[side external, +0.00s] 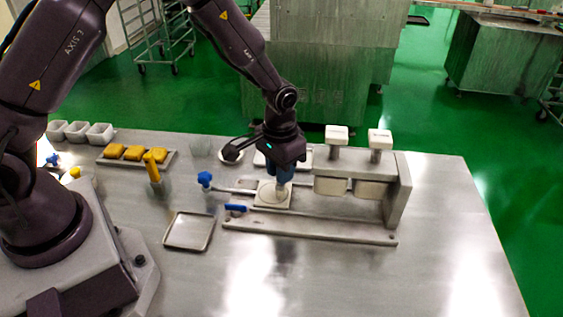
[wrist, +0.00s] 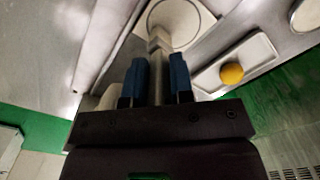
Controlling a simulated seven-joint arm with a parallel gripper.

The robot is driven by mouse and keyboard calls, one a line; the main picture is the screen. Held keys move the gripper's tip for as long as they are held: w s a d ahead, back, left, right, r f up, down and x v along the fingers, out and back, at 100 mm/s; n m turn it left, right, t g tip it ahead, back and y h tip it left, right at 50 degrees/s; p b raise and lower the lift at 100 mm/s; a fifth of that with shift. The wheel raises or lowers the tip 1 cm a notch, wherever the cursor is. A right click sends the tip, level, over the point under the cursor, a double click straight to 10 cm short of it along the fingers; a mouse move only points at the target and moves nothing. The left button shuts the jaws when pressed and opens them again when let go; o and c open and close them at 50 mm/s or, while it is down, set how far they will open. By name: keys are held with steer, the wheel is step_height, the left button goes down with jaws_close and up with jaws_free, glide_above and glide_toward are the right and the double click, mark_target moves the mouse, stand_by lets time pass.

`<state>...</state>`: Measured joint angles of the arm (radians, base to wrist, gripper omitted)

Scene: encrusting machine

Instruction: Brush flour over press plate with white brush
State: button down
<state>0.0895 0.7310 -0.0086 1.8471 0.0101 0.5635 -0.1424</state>
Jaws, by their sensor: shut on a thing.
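My gripper (side external: 279,176) is over the press in the side view, its blue fingers pointing down. In the wrist view my gripper (wrist: 159,62) is shut on the pale handle of the white brush (wrist: 157,43). The lower end of the white brush (side external: 282,193) is at the right part of the press plate (side external: 264,203), a pale square with a round disc. The press plate (wrist: 207,17) also shows in the wrist view, with the brush end at its edge. I cannot tell whether bristles touch it. No flour can be made out.
The press frame (side external: 398,190) with two white-topped plungers stands right of my gripper. A blue-knobbed lever (side external: 205,179) lies left of the plate. An empty tray (side external: 189,231) is in front. A yellow ball (wrist: 231,73) sits on a white tray (wrist: 263,50).

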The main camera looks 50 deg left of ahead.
steer(key=shift+s+d, duration=0.6)
steer(key=shift+s+a, duration=0.1)
steer(key=shift+s, duration=0.2)
steer(key=shift+s+a, duration=1.05)
steer(key=shift+w+a, duration=1.9)
steer(key=shift+w, duration=0.05)
steer(key=shift+s+d, duration=1.9)
steer(key=shift+d, duration=0.05)
steer(key=shift+w+a, duration=1.9)
steer(key=shift+w, duration=0.05)
step_height(320, 180, up, 8)
steer(key=shift+s, duration=0.1)
